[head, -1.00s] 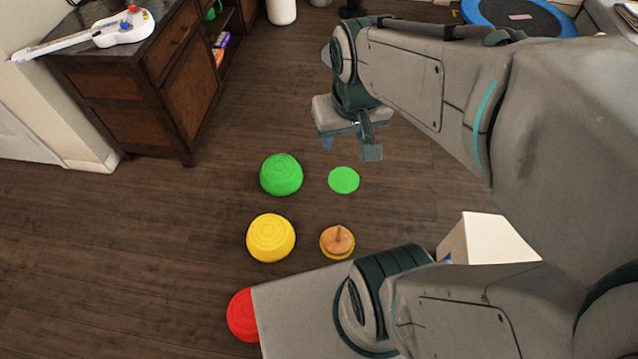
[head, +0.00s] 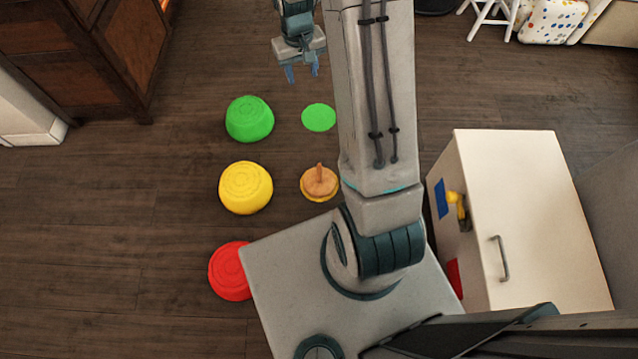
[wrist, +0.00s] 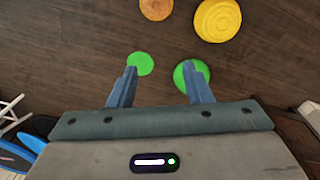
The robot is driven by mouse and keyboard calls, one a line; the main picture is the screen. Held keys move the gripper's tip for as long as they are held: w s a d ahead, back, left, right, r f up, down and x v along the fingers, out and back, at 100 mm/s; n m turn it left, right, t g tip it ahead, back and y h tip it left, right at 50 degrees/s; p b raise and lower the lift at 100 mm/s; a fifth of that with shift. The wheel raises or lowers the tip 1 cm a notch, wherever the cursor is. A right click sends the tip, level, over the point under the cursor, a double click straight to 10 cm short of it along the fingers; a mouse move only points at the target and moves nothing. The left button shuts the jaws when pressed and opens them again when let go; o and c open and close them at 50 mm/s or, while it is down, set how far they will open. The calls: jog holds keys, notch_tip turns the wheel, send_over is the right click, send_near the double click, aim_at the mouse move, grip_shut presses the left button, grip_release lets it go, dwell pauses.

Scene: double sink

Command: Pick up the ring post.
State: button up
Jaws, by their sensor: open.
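The ring post (head: 320,181) is a round tan wooden piece with a short upright peg. It stands on a yellow disc (head: 319,199) on the floor, left of my arm in the head view. In the wrist view the ring post (wrist: 156,8) is cut off by the top edge. My gripper (head: 302,73) is open and empty, with its blue fingers pointing down beyond the green disc (head: 318,117). In the wrist view the gripper fingers (wrist: 162,80) stand apart, with nothing between the tips but floor.
A green dome (head: 249,120), a yellow dome (head: 245,187) and a red dome (head: 230,271) stand in a column left of the post. A white cabinet (head: 530,215) with a handle stands at right. A brown wooden cabinet (head: 90,60) is at upper left. Floor between is clear.

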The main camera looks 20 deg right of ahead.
jog(key=g+b, duration=0.1)
jog(key=b, duration=0.7)
send_over(319, 169)
jog(key=w+a, duration=0.1)
jog(key=w, duration=0.3)
notch_tip(319, 169, down, 27)
jog(key=shift+g+y, duration=0.3)
jog(key=shift+g, duration=0.2)
jog(key=s+f+b, duration=0.1)
jog(key=f+b, duration=0.2)
jog(key=f, duration=0.6)
jog(key=s+d+f+b, duration=0.1)
jog(key=f+b, duration=0.2)
jog(key=f, duration=0.7)
jog(key=s+f+b, duration=0.1)
jog(key=f+b, duration=0.2)
jog(key=f, duration=0.6)
jog(key=shift+d+f, duration=0.25)
jog(key=shift+f, duration=0.1)
grip_shut()
jog(key=shift+r, duration=0.1)
